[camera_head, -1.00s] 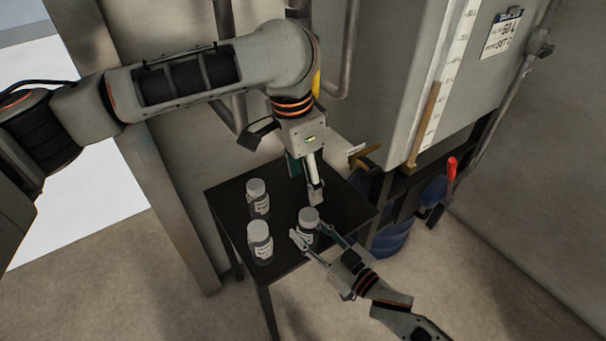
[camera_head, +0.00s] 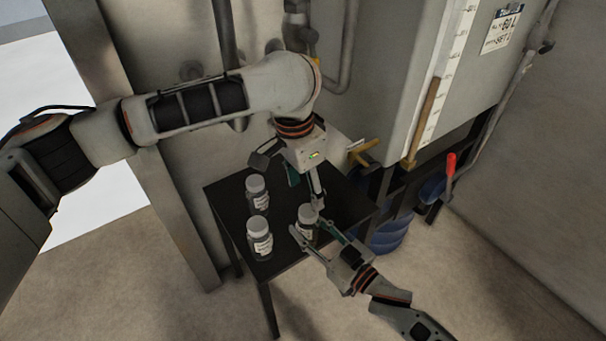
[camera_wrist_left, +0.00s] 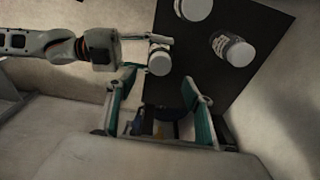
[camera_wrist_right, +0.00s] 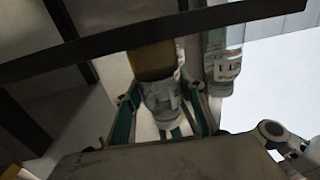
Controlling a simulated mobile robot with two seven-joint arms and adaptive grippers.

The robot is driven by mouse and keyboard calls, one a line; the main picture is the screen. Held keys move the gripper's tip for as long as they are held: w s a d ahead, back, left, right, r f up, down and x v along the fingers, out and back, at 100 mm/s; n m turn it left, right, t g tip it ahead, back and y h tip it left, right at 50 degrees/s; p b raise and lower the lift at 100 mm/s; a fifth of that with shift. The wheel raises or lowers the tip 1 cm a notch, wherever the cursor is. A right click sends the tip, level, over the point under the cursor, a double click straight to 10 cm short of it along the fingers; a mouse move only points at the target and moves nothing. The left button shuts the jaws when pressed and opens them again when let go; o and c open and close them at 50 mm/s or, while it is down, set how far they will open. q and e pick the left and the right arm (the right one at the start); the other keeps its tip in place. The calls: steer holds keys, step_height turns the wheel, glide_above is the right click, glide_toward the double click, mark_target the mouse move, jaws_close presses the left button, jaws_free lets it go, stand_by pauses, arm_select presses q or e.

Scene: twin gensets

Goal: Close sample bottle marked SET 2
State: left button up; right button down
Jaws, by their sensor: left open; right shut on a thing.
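My right gripper (camera_head: 309,238) is shut around the front-right bottle (camera_head: 306,223), which is upright. This bottle also shows between the fingers in the right wrist view (camera_wrist_right: 163,100). My left gripper (camera_head: 317,203) is open, pointing down just above and beside that bottle's cap; in the left wrist view the cap (camera_wrist_left: 159,64) lies between and beyond the open fingers. The front-left bottle (camera_head: 260,240) and back-left bottle (camera_head: 257,194) stand free.
A grey tank (camera_head: 420,60) with a level scale and a sign stands behind right. A brass valve (camera_head: 364,150), a blue drum (camera_head: 390,237) and a red-handled lever (camera_head: 450,165) are close to the table's right side. A wall with pipes is behind.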

mark_target(308, 210)
arm_select(q)
steer(key=f, duration=0.6)
steer(key=shift+w+d+f, duration=0.25)
steer(key=shift+d+f, duration=0.05)
steer(key=shift+f, duration=0.1)
steer(key=c, duration=1.4)
steer(key=shift+o, duration=0.2)
steer(key=shift+m, duration=1.6)
steer(key=o, duration=1.2)
